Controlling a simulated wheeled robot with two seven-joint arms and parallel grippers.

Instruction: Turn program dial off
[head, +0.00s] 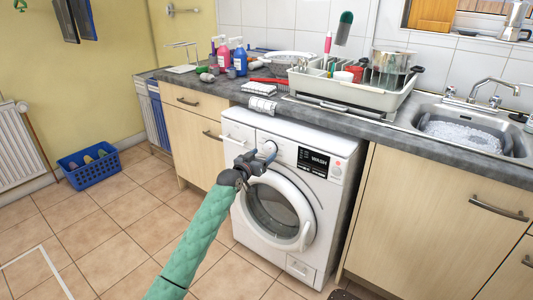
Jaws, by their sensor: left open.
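The white washing machine (235,130) stands under the counter with its round door (305,230) closed. Its black display (313,161) reads WASH. The round program dial (269,148) is on the front panel, left of the display, and is partly covered by my left gripper. My left gripper (265,157) is open, with its fingertips at the dial. I cannot tell whether the fingers touch the dial. The dial's pointer position is too small to read. My right gripper is out of view.
The grey counter (225,88) juts out above the machine, with a cloth (262,104) hanging over its edge. A dish rack (350,95) and a sink with suds (465,133) are to the right. A blue basket (90,167) sits on the open tiled floor at left.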

